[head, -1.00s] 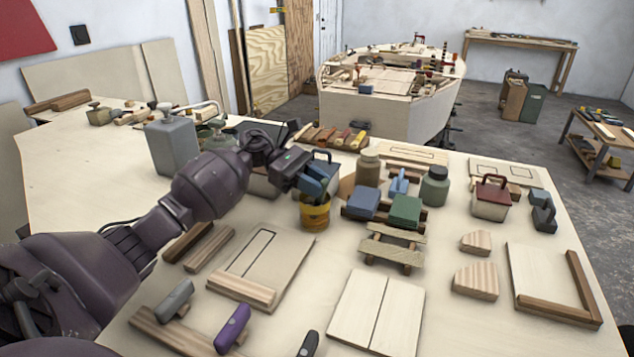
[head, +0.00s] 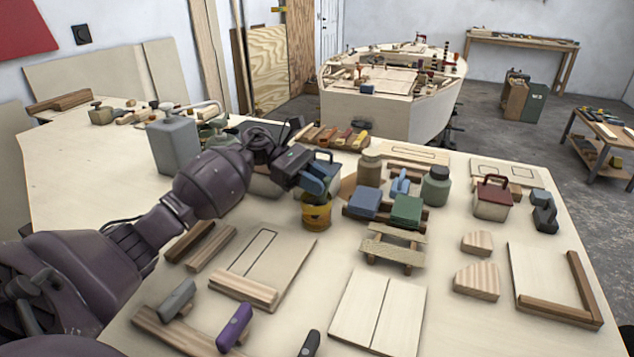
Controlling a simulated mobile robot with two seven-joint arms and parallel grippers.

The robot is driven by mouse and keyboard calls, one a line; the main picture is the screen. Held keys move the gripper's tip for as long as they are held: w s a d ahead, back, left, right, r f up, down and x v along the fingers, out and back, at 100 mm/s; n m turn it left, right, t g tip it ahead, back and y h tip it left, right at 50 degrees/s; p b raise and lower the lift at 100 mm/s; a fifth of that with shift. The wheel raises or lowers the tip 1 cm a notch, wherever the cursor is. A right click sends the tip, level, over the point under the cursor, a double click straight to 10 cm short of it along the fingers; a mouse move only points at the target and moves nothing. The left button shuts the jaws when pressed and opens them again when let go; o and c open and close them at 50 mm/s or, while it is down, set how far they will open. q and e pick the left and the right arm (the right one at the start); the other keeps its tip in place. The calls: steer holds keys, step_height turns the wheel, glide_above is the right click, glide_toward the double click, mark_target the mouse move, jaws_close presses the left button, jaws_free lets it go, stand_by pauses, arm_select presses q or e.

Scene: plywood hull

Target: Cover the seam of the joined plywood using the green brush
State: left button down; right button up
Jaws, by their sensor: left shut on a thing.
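The joined plywood (head: 358,305) lies flat at the front middle of the table, two pale panels side by side with a dark straight seam between them. A yellow pot (head: 317,216) stands behind it, left of the middle. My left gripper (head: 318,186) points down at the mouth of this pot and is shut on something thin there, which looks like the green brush. The fingers and pot rim hide most of the brush, so I cannot tell how deep it sits.
Blue (head: 364,203) and green (head: 407,210) blocks stand right of the pot, with a small slatted wooden stand (head: 394,249) in front. A framed board (head: 262,262) lies left of the plywood. A purple-handled tool (head: 234,328) lies at the front.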

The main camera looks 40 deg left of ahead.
arm_select(q)
steer(key=shift+s+d+r+p, duration=0.1)
steer(key=shift+d+r+p, duration=0.05)
steer(key=shift+r, duration=0.35)
steer(key=shift+d+r+p, duration=0.1)
steer(key=shift+r+p, duration=0.05)
steer(key=shift+r, duration=0.35)
steer(key=shift+s+d+r+p, duration=0.1)
steer(key=shift+d+r+p, duration=0.1)
steer(key=shift+r, duration=0.4)
steer(key=shift+d+r+p, duration=0.15)
steer(key=shift+r+p, duration=0.05)
steer(key=shift+r, duration=0.35)
steer(key=shift+s+d+r+p, duration=0.1)
steer(key=shift+d+r+p, duration=0.1)
steer(key=shift+r, duration=0.4)
steer(key=shift+d+r+p, duration=0.15)
steer(key=shift+r, duration=0.35)
steer(key=shift+d+r+p, duration=0.15)
steer(key=shift+r, duration=0.35)
arm_select(e)
steer(key=shift+t, duration=0.3)
steer(key=r, duration=0.2)
steer(key=w+r, duration=0.1)
steer(key=r, duration=0.1)
steer(key=shift+w, duration=0.15)
steer(key=shift+d, duration=0.1)
arm_select(q)
steer(key=shift+r, duration=0.1)
